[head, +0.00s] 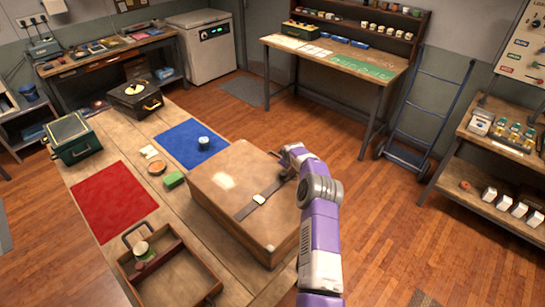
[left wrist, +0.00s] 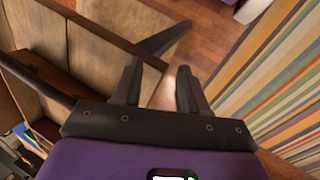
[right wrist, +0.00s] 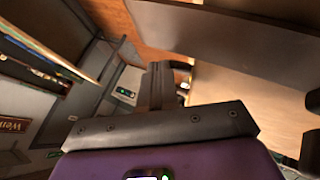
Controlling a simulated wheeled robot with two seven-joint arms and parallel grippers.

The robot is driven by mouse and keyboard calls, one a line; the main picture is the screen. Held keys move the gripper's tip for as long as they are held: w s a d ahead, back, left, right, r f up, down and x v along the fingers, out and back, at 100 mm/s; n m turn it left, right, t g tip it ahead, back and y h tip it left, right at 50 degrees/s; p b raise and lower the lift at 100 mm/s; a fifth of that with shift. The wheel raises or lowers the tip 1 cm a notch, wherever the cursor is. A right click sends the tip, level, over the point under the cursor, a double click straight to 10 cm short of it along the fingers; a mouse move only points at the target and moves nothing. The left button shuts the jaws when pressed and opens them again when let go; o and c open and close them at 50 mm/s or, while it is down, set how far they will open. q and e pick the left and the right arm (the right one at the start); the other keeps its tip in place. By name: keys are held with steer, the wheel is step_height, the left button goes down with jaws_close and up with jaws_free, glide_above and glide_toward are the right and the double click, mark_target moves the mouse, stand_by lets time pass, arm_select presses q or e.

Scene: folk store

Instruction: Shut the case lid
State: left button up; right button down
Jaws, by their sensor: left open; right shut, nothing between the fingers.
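The tan case (head: 235,195) stands on the long wooden table, with a dark strap and a metal latch (head: 259,198) across its top. Its lid (head: 225,180) looks lowered over the body; I cannot tell whether a gap is left at the rim. My right arm reaches over the case's right side, and its gripper (head: 287,158) is by the far right corner, fingertips partly hidden. In the right wrist view my right gripper (right wrist: 160,85) is shut and empty, beside a brown panel. My left gripper (left wrist: 157,88) is open and empty in the left wrist view, outside the head view.
An open wooden tray (head: 170,275) with a jar stands near the case. A dark case (head: 135,100) stands farther back. Floor is free right of the table.

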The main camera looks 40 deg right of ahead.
arm_select(q)
steer(key=shift+s+a+f, duration=0.1)
steer(key=shift+a+f, duration=0.2)
steer(key=shift+a, duration=0.05)
arm_select(e)
steer(key=shift+s+f, duration=0.1)
steer(key=shift+f, duration=0.4)
steer(key=shift+a+f, duration=0.15)
arm_select(q)
step_height(320, 180, up, 6)
steer(key=p, duration=0.5)
steer(key=shift+d+p, duration=0.35)
steer(key=shift+d, duration=0.05)
arm_select(e)
steer(key=s+r, duration=0.7)
steer(key=r, duration=0.6)
steer(key=shift+d, duration=0.4)
arm_select(q)
steer(key=shift+s, duration=0.1)
